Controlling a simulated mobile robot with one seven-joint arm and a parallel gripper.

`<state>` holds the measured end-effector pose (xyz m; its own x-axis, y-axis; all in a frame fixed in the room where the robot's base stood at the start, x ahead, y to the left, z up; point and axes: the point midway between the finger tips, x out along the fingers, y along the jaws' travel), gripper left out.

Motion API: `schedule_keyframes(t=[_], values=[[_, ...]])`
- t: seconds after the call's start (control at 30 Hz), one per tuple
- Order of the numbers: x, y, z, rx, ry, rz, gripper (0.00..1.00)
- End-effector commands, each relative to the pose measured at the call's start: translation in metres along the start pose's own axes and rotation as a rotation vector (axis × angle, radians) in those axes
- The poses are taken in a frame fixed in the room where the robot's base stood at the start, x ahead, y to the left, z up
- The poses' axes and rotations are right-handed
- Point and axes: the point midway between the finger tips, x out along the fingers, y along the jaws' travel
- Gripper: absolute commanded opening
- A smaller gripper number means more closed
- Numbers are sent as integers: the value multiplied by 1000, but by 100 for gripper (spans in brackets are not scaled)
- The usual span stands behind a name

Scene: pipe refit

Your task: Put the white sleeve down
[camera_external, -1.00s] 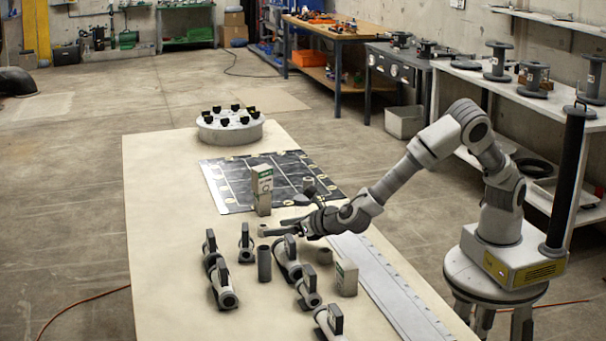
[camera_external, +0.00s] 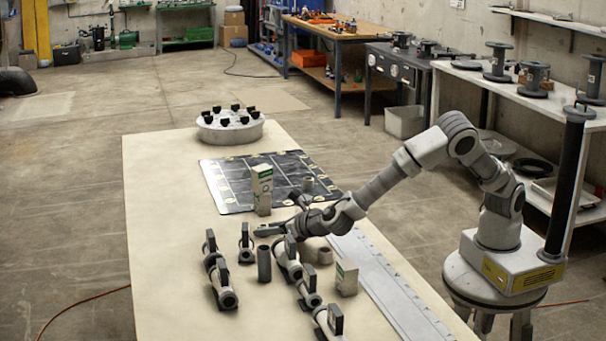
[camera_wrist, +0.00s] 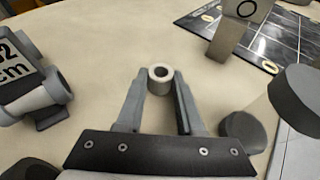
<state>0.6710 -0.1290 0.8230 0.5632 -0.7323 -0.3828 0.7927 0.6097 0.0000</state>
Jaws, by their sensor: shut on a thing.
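The white sleeve (camera_wrist: 160,75) is a short, pale, hollow ring. In the wrist view it sits upright between the fingertips of my gripper (camera_wrist: 161,82), its round bore facing up. My gripper is shut on it. In the outside view my gripper (camera_external: 264,231) reaches left over the beige table (camera_external: 165,240), low over the parts there. The sleeve is small and hard to make out there, and I cannot tell whether its underside touches the table.
A dark upright tube (camera_external: 264,264) and several pipe fittings (camera_external: 222,285) stand close in front. A tall box (camera_external: 262,190) stands by the black gridded mat (camera_external: 232,190). A short pale ring (camera_external: 325,256) and another box (camera_external: 346,279) stand to the right. The table's left side is clear.

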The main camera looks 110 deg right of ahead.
Motion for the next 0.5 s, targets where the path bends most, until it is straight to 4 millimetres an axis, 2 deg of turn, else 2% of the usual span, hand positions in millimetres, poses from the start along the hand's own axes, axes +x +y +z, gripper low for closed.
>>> schedule_keyframes(t=[0.33, 0.5], values=[[-1, 0, 3, 1, 0, 0, 0], [-10, 0, 26, 3, -2, 0, 0]])
